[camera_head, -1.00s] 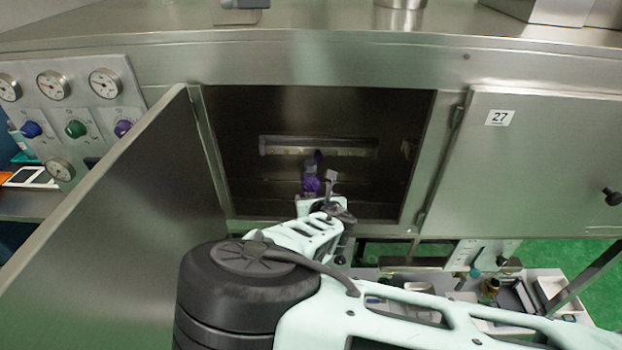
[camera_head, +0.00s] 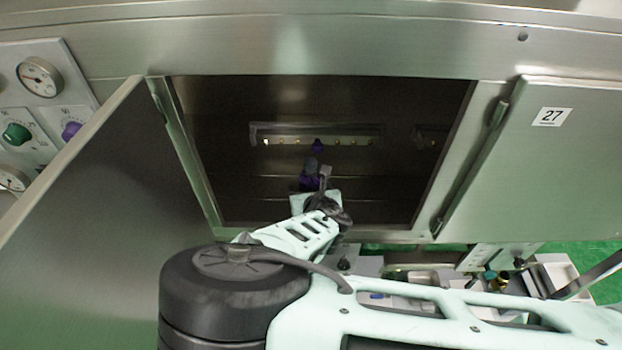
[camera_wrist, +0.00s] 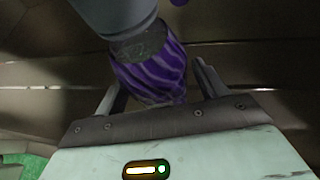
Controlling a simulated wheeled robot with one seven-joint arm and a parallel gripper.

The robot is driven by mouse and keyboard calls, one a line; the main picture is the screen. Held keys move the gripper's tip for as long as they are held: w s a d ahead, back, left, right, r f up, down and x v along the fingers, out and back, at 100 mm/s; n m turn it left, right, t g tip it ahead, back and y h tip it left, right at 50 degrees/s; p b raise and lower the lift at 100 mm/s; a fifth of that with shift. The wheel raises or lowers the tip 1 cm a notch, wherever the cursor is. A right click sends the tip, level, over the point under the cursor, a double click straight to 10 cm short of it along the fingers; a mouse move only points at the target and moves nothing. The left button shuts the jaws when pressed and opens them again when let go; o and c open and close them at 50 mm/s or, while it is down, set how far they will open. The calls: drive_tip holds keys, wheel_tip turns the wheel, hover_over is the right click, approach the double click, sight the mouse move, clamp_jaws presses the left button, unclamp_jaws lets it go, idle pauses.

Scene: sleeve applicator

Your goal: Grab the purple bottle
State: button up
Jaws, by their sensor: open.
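The purple bottle (camera_head: 309,182) stands inside the open, dark cabinet, with a grey upper part and a purple tip above it. In the wrist view the purple bottle (camera_wrist: 152,72) has a ribbed body and a grey neck, and looks tilted in the picture. My gripper (camera_wrist: 158,76) is open, with one finger on each side of the bottle's lower body. I cannot tell whether either finger touches it.
The cabinet's open door (camera_head: 110,190) stands at the left of the opening. A slotted back wall (camera_head: 320,137) lies behind the bottle. A gauge panel (camera_head: 40,105) is at the far left.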

drive_tip(key=shift+c, duration=0.3)
drive_tip(key=c, duration=1.2)
drive_tip(key=shift+r, duration=0.1)
